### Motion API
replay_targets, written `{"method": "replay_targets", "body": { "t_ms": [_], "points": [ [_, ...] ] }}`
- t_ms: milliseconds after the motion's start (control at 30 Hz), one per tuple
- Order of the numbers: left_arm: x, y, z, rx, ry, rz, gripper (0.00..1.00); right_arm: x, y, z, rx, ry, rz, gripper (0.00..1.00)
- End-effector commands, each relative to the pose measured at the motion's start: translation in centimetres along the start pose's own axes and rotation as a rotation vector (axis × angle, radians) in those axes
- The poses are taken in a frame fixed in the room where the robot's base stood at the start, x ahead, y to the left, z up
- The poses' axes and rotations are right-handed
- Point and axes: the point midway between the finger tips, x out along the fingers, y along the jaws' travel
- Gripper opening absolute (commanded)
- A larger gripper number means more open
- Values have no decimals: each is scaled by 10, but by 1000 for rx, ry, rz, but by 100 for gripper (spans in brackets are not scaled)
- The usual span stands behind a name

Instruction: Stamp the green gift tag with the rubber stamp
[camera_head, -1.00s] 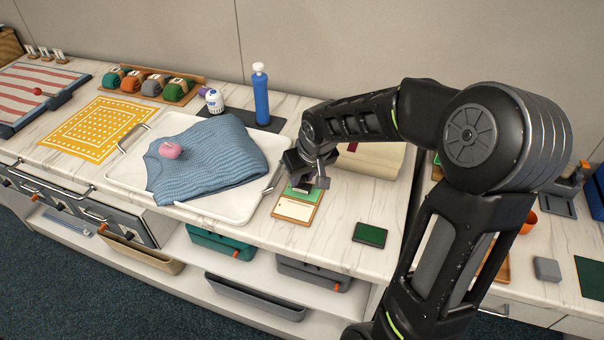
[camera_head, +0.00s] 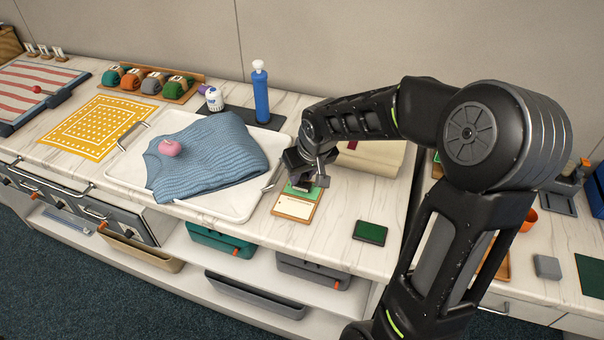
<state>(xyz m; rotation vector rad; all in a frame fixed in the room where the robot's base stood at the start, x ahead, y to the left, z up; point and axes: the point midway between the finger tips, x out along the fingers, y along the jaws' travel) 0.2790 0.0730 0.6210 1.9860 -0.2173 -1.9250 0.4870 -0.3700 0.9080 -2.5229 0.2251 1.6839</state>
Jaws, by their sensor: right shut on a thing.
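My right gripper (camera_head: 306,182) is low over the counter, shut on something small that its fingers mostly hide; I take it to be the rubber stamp. It is over the far part of a wooden board. The green gift tag (camera_head: 298,188) shows as a green patch on that board, partly covered by the fingers. A cream card (camera_head: 293,207) lies on the near part of the board. I cannot tell whether the stamp touches the tag. A dark green pad (camera_head: 370,232) lies on the counter to the right. My left gripper is not in view.
A white tray (camera_head: 228,208) with a folded blue sweater (camera_head: 212,160) and a pink item (camera_head: 169,148) stands left of the gripper. A blue bottle (camera_head: 261,96) stands behind it. A cream cloth roll (camera_head: 374,160) lies behind the gripper. The counter (camera_head: 325,232) around the pad is clear.

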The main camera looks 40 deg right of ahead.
Motion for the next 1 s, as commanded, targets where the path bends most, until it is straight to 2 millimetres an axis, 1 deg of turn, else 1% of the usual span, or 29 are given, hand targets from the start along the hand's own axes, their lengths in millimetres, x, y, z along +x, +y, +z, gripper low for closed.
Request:
{"method": "replay_targets", "body": {
  "t_ms": [600, 1000],
  "points": [
    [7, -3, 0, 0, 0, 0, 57, 8, 0, 3, 0, 0, 0, 0],
    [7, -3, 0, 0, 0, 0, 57, 7, 0, 3, 0, -1, 0, 0]
  ]
}}
